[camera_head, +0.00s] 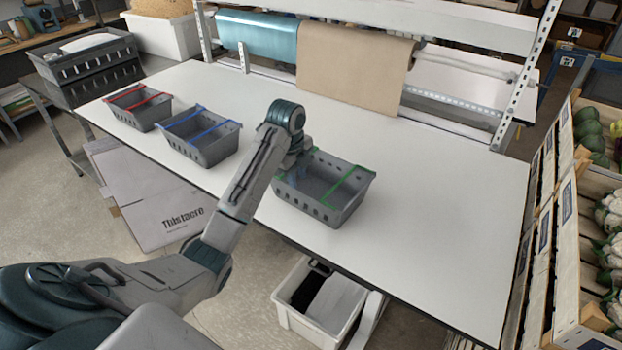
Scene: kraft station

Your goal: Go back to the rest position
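My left arm comes in from the lower left and reaches over the white table (440,190). My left gripper (291,160) is at the left rear edge of the grey crate with green bands (325,205). My own wrist mostly hides the gripper, so its fingers and anything between them cannot be made out. I cannot tell whether it touches the crate. My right gripper is out of view.
Grey crates with blue bands (203,145) and red bands (140,112) stand to the left on the table. A brown paper roll (350,65) and a teal roll (258,38) hang behind. The table's right half is clear. A white bin (318,300) stands below the front edge.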

